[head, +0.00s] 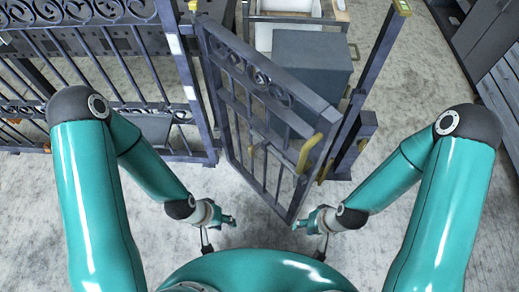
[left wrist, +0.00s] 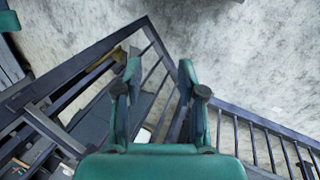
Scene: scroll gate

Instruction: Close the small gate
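The small gate (head: 262,105) is a dark metal leaf with scrolls along its top and vertical bars. It stands ajar, its free end swung towards me and apart from the right post (head: 358,130). A yellow handle (head: 308,152) is on its free end. My left gripper (head: 230,221) is left of the gate's lower part, apart from it in the head view. In the left wrist view its two fingers (left wrist: 160,75) are spread and nothing is between them. My right gripper (head: 303,221) is by the gate's lower free corner; contact and finger opening are unclear.
A scrolled fence (head: 110,85) runs left from the hinge post (head: 187,75). Behind the gate are a grey box (head: 312,62) and a white container (head: 285,35). Dark cabinets (head: 490,40) stand at the right. The grey floor in front is clear.

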